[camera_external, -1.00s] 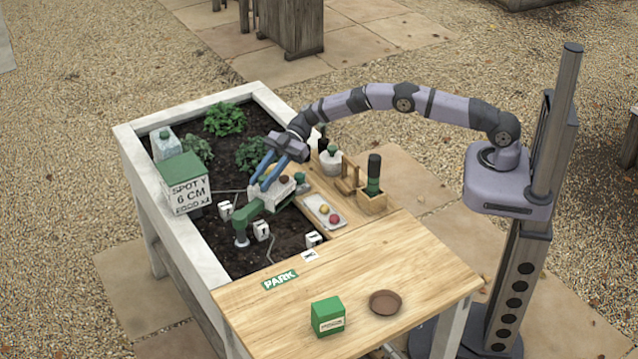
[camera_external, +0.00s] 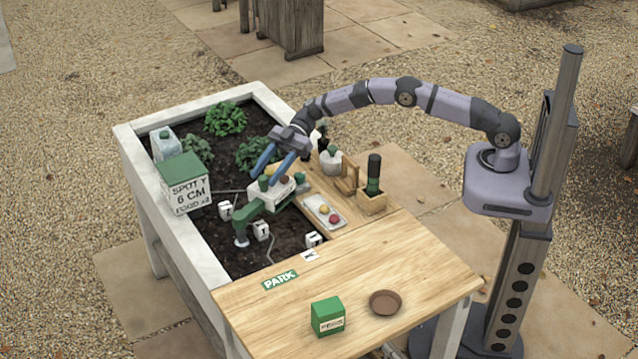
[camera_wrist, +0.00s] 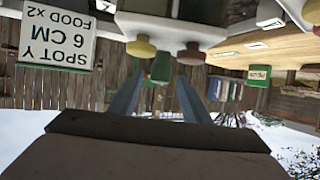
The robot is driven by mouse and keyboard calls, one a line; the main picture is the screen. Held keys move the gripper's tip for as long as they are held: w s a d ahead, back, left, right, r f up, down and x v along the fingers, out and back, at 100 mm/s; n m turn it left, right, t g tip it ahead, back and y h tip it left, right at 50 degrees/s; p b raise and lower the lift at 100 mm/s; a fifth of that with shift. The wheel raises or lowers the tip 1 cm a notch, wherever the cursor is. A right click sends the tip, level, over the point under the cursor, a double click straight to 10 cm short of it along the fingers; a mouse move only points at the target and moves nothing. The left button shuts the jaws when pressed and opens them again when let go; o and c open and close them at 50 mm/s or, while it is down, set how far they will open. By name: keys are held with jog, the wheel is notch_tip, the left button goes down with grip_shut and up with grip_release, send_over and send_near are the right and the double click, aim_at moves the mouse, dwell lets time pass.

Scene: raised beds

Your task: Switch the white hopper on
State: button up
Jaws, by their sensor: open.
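The white hopper (camera_external: 264,192) is a white body with a green arm and spout, standing over the soil of the raised bed. A yellow knob (camera_external: 270,170) and a brown-red knob (camera_external: 284,179) sit on top of it. In the wrist view, the hopper (camera_wrist: 170,28) is upside down at the top, with the yellow knob (camera_wrist: 140,47), the red knob (camera_wrist: 192,53) and a green part (camera_wrist: 160,69) between them. My gripper (camera_external: 264,181) is open and empty just above the hopper's top, blue fingers pointing down. I cannot tell whether a fingertip touches it.
A sign box (camera_external: 186,186) reads "SPOTY 6 CM FOOD X2". A tray (camera_external: 323,212) with yellow and red pieces, a wooden holder (camera_external: 371,203) and a white pot (camera_external: 330,163) stand to the right. A green box (camera_external: 328,317) and brown dish (camera_external: 386,302) are on the front table.

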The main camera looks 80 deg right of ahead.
jog(key=shift+b+v, duration=0.45)
jog(key=shift+v, duration=2.1)
jog(key=shift+c, duration=0.6)
